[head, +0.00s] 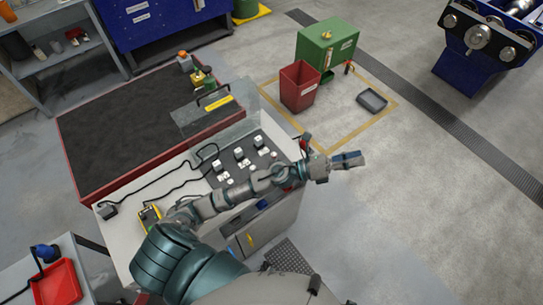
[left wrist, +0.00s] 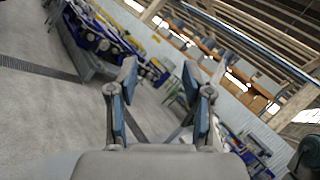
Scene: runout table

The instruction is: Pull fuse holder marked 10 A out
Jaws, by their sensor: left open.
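Three white fuse holders stand in a slanted row on a dark panel (head: 232,178) on the bench: one at the left (head: 217,166), one in the middle (head: 238,153) and one at the right (head: 258,141). Their markings are too small to read, so I cannot tell which is 10 A. Small white pieces lie in front of them. My left gripper (head: 350,160) is beyond the panel's right side, over the floor, apart from the holders. In the left wrist view its two blue-padded fingers (left wrist: 159,80) are spread with nothing between them. My right gripper is not in view.
A clear raised cover (head: 235,125) stands behind the panel. A black cable and a yellow meter (head: 150,216) lie on the bench's left. A red-edged dark mat table (head: 130,120) adjoins it. A red bin (head: 299,88) and a green box (head: 326,46) stand on the floor behind.

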